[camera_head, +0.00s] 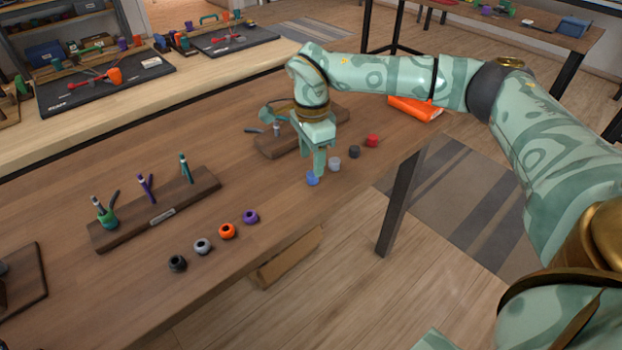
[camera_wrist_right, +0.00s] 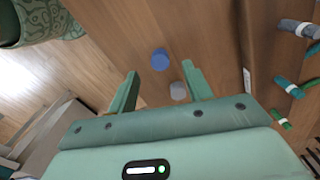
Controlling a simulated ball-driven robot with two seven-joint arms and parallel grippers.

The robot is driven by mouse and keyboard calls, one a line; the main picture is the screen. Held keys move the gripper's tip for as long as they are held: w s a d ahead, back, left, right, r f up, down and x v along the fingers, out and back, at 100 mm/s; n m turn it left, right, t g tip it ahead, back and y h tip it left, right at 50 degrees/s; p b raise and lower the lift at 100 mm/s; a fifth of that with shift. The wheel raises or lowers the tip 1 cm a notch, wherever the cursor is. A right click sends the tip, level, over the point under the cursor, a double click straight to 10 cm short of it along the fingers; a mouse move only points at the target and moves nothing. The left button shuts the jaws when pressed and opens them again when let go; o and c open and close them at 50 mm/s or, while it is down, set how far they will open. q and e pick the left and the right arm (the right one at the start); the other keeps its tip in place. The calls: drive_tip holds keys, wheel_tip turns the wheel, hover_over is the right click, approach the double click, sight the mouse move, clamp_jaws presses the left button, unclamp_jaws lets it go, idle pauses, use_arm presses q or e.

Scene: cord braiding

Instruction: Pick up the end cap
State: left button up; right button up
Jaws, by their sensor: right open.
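Several small caps stand in a row on the wooden table. They are a blue one (camera_head: 312,179), a light grey one (camera_head: 334,163), a dark grey one (camera_head: 354,151) and a red one (camera_head: 372,140). My right gripper (camera_head: 319,164) points down close to the blue cap, open. In the right wrist view, the blue cap (camera_wrist_right: 160,59) shows between and just beyond the open fingertips (camera_wrist_right: 160,70). The light grey cap (camera_wrist_right: 178,91) lies nearer the right finger. No cap is held. My left gripper is out of view.
A second row holds black (camera_head: 177,263), grey (camera_head: 203,246), orange (camera_head: 227,231) and purple (camera_head: 250,217) ring-like pieces. A wooden stand (camera_head: 112,238) carries upright cord pieces. Another stand (camera_head: 268,147) is partly behind my gripper. An orange object (camera_head: 415,108) lies behind my forearm.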

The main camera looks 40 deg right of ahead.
sight(311, 173)
wheel_tip(311, 173, down, 5)
drive_tip(key=shift+w+f+b, duration=0.1)
drive_tip(key=shift+b, duration=1.1)
drive_tip(key=shift+r, duration=0.3)
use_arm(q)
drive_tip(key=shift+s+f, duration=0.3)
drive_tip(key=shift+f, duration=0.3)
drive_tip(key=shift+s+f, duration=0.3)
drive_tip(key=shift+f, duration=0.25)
use_arm(e)
drive_tip(key=c, duration=1)
drive_tip(key=shift+c, duration=0.2)
